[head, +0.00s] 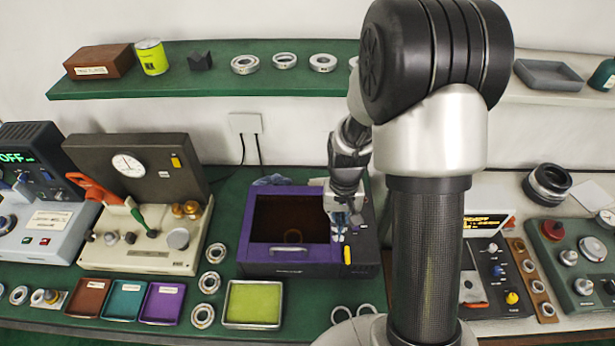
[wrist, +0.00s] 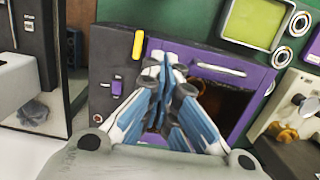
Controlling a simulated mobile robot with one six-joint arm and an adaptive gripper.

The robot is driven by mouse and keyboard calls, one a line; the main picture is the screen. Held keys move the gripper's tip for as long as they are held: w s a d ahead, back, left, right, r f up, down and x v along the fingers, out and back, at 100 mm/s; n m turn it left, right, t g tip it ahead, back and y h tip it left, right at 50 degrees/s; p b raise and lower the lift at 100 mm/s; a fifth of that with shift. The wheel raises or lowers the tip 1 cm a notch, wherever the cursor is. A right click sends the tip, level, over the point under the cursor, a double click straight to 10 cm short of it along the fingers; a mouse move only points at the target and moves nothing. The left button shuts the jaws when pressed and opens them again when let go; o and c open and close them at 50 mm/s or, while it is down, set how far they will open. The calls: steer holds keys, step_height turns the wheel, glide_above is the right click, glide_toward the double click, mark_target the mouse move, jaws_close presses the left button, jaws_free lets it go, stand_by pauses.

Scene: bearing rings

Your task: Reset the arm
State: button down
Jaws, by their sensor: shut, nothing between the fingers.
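My gripper (head: 341,224) hangs in front of the right side of the purple box-shaped device (head: 290,199). The device has a dark window and a yellow handle (head: 347,255) at its lower right. A ring shows dimly behind the window. In the wrist view my gripper (wrist: 166,62) has its fingertips together with nothing between them, over the same purple device (wrist: 195,58), close to the yellow handle (wrist: 138,44). I cannot tell whether the fingers touch the device. My arm column hides part of the bench to its right.
Bearing rings (head: 209,284) lie left of a tray with a yellow-green pad (head: 253,303). Brown, teal and purple trays (head: 162,302) sit further left. A beige gauge machine (head: 150,235) stands left of the device. A green shelf (head: 215,80) with rings runs above.

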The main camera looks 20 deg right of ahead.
steer(key=s+a+r+n+t+b, duration=0.2)
steer(key=s+a+r+t+b, duration=0.15)
steer(key=r+b, duration=0.45)
steer(key=s+a+r+t+b, duration=0.1)
steer(key=s+r+b, duration=0.1)
steer(key=s, duration=0.4)
steer(key=s+a+r+n+t+b, duration=0.1)
steer(key=s+a+r+b, duration=0.1)
steer(key=s, duration=0.4)
steer(key=shift+n+b, duration=0.3)
steer(key=shift+b, duration=0.35)
